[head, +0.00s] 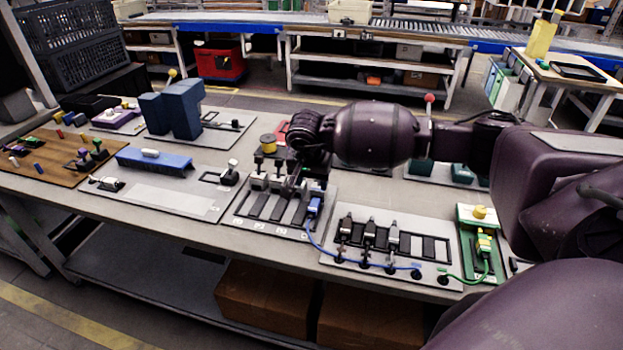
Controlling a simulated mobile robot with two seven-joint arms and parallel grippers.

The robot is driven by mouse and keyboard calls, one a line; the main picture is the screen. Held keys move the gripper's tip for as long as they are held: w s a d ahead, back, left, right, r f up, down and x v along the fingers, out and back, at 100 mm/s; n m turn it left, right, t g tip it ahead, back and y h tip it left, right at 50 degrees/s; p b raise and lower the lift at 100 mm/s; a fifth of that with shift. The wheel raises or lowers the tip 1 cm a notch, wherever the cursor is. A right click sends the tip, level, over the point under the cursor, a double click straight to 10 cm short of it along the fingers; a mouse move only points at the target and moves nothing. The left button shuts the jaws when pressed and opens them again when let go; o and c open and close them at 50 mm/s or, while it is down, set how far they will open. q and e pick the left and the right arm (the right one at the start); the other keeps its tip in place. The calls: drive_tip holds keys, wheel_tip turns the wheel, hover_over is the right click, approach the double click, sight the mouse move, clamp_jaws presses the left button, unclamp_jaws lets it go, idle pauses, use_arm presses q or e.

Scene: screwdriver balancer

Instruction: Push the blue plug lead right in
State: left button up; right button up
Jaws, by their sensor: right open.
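The blue plug (314,206) is at the right side of a grey board (232,212) with several dark slots. Its blue lead (345,258) curves down and right to a round dark fitting (417,273) on the neighbouring grey board. How deep the plug sits cannot be told at this size. My right gripper (291,187) points down over the slotted board, just left of and behind the blue plug. It is open and looks empty; its fingertips are dark and hard to pick out. My left gripper is not in view.
The neighbouring board (333,220) carries several upright dark plugs. A green unit (478,240) with a yellow knob and green lead stands right of it. A blue block (153,162) lies left. My right arm covers part of the back right.

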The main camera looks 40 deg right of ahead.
sight(314, 203)
idle(0.3)
drive_tip(key=b+x, duration=0.1)
drive_tip(key=x, duration=0.9)
drive_tip(key=shift+w+f, duration=0.1)
drive_tip(key=shift+f, duration=0.3)
drive_tip(key=c, duration=0.9)
drive_tip(key=o, duration=0.9)
